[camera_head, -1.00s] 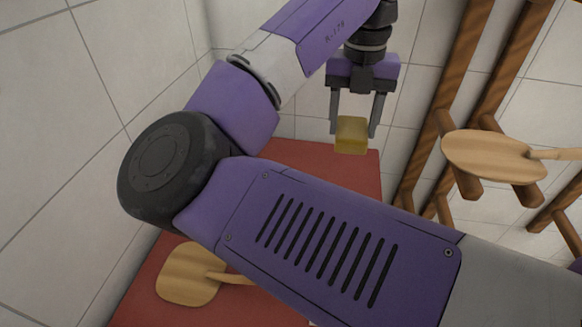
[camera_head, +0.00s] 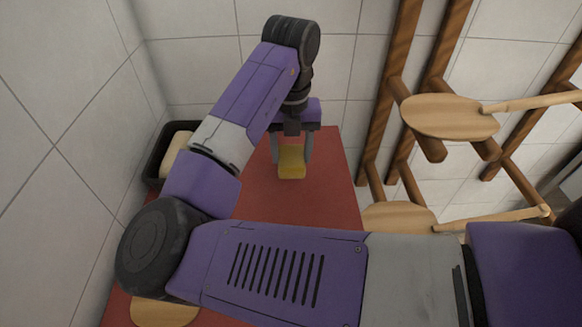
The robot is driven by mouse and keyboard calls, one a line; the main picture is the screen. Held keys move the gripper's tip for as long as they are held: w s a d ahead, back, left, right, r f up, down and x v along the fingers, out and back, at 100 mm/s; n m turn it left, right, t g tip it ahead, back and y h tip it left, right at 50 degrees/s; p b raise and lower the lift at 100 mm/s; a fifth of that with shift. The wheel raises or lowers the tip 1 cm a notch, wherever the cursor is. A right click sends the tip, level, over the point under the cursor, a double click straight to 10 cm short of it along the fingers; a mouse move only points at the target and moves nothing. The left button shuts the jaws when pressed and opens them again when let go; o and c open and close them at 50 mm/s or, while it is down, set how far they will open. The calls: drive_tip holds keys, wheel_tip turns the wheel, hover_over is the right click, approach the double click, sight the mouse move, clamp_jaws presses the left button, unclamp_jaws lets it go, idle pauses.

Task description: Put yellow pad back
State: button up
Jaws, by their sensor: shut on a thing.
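The yellow pad (camera_head: 292,162) is a small block between the fingers of my gripper (camera_head: 292,155) in the head view. My gripper points down and is shut on the pad. The pad shows over the far part of the red table top (camera_head: 330,205). I cannot tell whether its underside touches the red surface.
A black tray (camera_head: 152,170) holding a pale loaf-like thing (camera_head: 174,155) stands at the back left, partly behind my arm. A wooden rack (camera_head: 404,90) on the right carries wooden peels (camera_head: 450,116), one lower (camera_head: 400,217). Another wooden board (camera_head: 165,312) lies at the front left. Red surface is bare right of the pad.

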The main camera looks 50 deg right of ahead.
sight(291, 167)
drive_tip(key=shift+f, duration=2.55)
drive_tip(key=o, duration=1.2)
drive_tip(key=shift+r, duration=0.15)
wheel_tip(291, 167, up, 12)
drive_tip(key=shift+f, duration=0.1)
